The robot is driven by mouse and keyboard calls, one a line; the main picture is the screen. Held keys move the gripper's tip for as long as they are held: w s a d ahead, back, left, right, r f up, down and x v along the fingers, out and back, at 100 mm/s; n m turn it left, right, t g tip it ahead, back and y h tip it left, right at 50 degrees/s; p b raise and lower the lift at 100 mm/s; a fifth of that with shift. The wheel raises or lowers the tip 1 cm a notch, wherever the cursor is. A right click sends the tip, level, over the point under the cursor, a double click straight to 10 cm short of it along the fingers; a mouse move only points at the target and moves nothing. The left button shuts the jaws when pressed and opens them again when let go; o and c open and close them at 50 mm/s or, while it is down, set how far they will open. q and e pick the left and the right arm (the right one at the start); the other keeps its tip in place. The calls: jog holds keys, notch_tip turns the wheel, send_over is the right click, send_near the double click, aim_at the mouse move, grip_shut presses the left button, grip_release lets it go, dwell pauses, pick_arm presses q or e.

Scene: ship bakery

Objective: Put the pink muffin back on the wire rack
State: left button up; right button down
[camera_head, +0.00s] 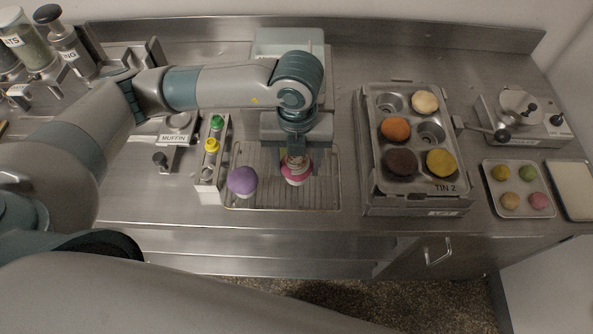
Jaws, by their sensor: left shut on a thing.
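The pink muffin (297,176) is at the wire rack (325,190), right of the purple muffin. My left gripper (296,162) points down from above and is shut on the pink muffin, hiding part of its top. Whether the muffin's base touches the rack is hard to tell from this angle. The wire rack lies flat on the steel counter. My right gripper does not show.
A purple muffin (242,181) sits on the rack's left part. A bottle holder (207,184) stands left of it. The muffin tin (408,183) stands to the right with several muffins, and a small tray (518,208) lies beyond it.

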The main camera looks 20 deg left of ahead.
aim_at(296, 173)
pick_arm(q)
jog(key=shift+f+p, duration=0.5)
jog(key=shift+f, duration=0.15)
notch_tip(296, 173, down, 2)
jog(key=shift+p, duration=0.5)
jog(key=shift+f, duration=0.3)
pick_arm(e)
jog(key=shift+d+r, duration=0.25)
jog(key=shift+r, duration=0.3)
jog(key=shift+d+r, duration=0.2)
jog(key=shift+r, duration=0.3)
pick_arm(q)
jog(key=shift+f+b, duration=0.25)
jog(key=shift+b, duration=0.05)
jog(key=o, duration=0.8)
jog(key=shift+r, duration=0.1)
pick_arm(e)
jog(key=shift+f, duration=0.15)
pick_arm(q)
jog(key=shift+r, duration=0.25)
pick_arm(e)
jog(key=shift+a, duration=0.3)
